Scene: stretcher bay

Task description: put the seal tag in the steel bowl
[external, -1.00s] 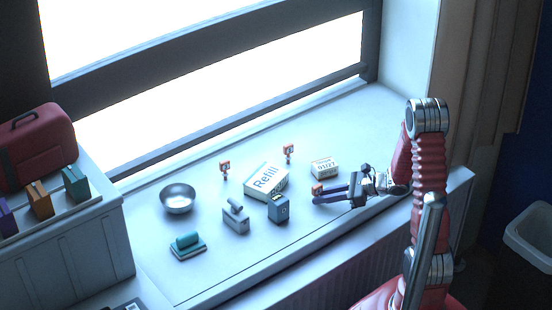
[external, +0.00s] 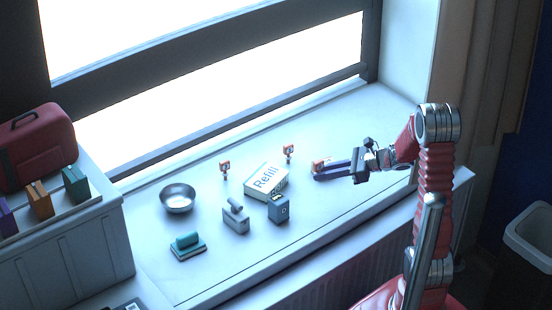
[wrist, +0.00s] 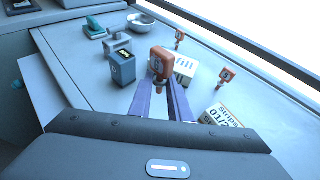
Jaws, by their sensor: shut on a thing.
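My gripper (external: 318,169) is shut on an orange-red seal tag (wrist: 161,62) with a dark mark. It holds the tag upright between its fingertips, above the right part of the sill; the tag also shows in the external view (external: 318,163). The steel bowl (external: 177,207) is round and stands on the sill at the left, well away from my gripper. It shows at the top of the wrist view (wrist: 141,19). Two similar orange tags stand on the sill near the window, one on the left (external: 225,166) and one on the right (external: 289,150).
Between my gripper and the bowl stand a white Refill box (external: 266,179), a dark box (external: 278,210) and a grey block with a handle (external: 236,218). A teal stamp-like thing (external: 187,244) lies at front left. A Strips box (wrist: 222,118) is beside my gripper. The window is behind.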

